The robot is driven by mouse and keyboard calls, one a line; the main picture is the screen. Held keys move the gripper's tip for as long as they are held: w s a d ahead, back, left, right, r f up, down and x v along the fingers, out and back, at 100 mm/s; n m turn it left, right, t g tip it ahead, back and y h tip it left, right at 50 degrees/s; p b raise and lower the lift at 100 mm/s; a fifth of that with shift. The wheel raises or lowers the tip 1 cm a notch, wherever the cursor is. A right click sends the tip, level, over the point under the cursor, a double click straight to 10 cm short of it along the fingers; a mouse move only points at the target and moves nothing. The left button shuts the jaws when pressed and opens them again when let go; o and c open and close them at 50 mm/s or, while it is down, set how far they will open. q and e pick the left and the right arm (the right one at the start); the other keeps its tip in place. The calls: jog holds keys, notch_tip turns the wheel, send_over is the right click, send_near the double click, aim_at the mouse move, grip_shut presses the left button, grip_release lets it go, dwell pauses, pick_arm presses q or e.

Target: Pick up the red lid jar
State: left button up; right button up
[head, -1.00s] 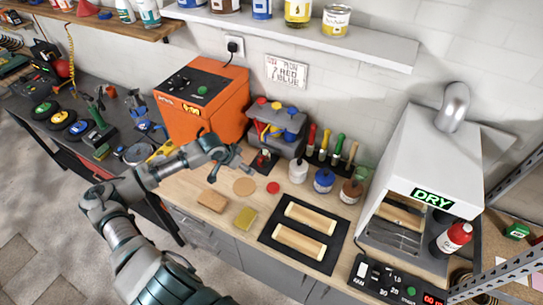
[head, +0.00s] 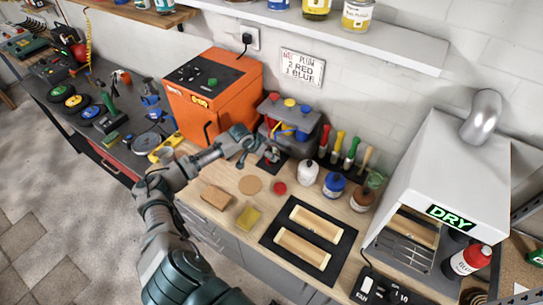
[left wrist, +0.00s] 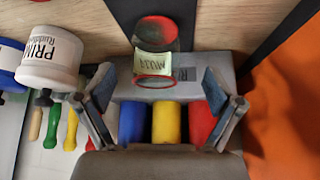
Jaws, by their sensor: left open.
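A small glass jar with red at one end and a pale label (left wrist: 153,62) stands on a dark mat in the left wrist view. In the head view this jar (head: 271,156) is small and partly hidden beside my gripper. My left gripper (head: 248,150) is open and empty, in front of the grey bin rack. In the left wrist view its two fingers (left wrist: 157,88) are spread apart, with the jar's near end between and just beyond the tips. I cannot tell its exact distance from the jar. A separate flat red disc (head: 279,188) lies on the wooden bench.
A grey rack with coloured bins (head: 290,125) stands behind the jar, and an orange cabinet (head: 212,95) is to the left. A white bottle (head: 307,174), blue-labelled jar (head: 329,187) and upright handled tools (head: 345,150) are to the right. A black mat holds two wooden pieces (head: 306,248).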

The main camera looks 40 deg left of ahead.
pick_arm(q)
jog(key=shift+w+d+f, duration=0.1)
jog(key=shift+w+f, duration=0.1)
jog(key=shift+f, duration=0.1)
jog(key=x, duration=0.3)
jog(key=shift+w+d+f, duration=0.2)
jog(key=shift+d+f, duration=0.05)
jog(key=shift+f, duration=0.05)
jog(key=shift+w+f, duration=0.15)
jog(key=shift+f, duration=0.1)
jog(key=shift+c, duration=0.9)
jog(key=shift+a, duration=0.2)
jog(key=c, duration=1.2)
jog(key=shift+d, duration=0.1)
jog(key=shift+c, duration=0.5)
pick_arm(e)
jog(key=shift+s+r, duration=0.1)
jog(key=shift+s, duration=0.4)
pick_arm(q)
jog(key=shift+r, duration=0.1)
